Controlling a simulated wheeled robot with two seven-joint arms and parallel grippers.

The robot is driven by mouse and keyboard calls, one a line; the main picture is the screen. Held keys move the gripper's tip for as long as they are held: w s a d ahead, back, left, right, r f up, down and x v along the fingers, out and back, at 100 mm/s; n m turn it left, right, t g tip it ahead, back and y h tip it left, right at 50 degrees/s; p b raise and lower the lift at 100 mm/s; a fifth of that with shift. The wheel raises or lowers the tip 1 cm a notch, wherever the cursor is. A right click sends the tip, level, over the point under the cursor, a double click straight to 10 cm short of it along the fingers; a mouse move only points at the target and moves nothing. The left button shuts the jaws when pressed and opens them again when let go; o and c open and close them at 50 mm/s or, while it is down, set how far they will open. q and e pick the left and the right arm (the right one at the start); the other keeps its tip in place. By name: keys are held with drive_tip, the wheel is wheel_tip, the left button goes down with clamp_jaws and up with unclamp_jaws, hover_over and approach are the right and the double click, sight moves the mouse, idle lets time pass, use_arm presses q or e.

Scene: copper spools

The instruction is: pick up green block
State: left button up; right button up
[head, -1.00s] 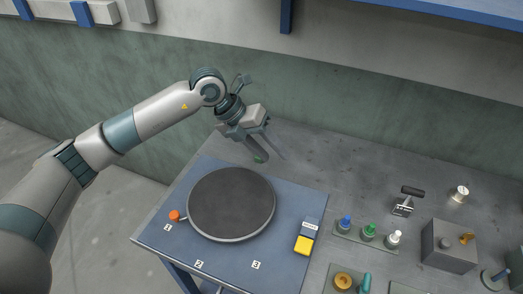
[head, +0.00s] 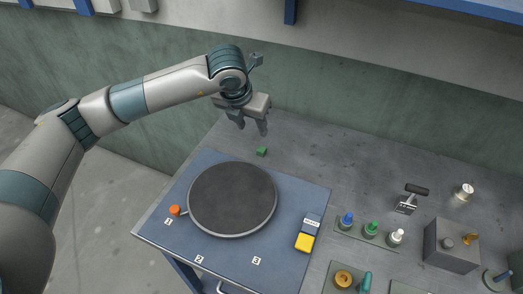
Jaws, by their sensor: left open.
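A small green block (head: 262,152) lies on the grey table behind the round dark turntable. My left gripper (head: 252,130) is open above and behind the block, with its fingers pointing down. Its fingers are apart from the block, and nothing shows between them. My right gripper is not in view.
The dark turntable (head: 232,198) sits on a blue panel (head: 185,232) marked 1, 2 and 3. Several coloured pegs, a toggle clamp (head: 408,200) and a grey box (head: 450,246) stand at the right. A wall closes the back.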

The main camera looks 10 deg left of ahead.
use_arm(q)
drive_tip(key=p, duration=0.4)
approach(261, 149)
drive_tip(key=shift+x, duration=0.95)
drive_tip(key=shift+w+d+f, duration=0.15)
drive_tip(key=shift+d+f, duration=0.05)
drive_tip(key=shift+f, duration=0.4)
drive_tip(key=shift+p+x, duration=0.9)
drive_tip(key=shift+p, duration=0.3)
drive_tip(key=shift+p+x, duration=0.45)
drive_tip(key=shift+x, duration=0.55)
drive_tip(key=shift+w+f, duration=0.3)
drive_tip(key=shift+f, duration=0.35)
clamp_jaws()
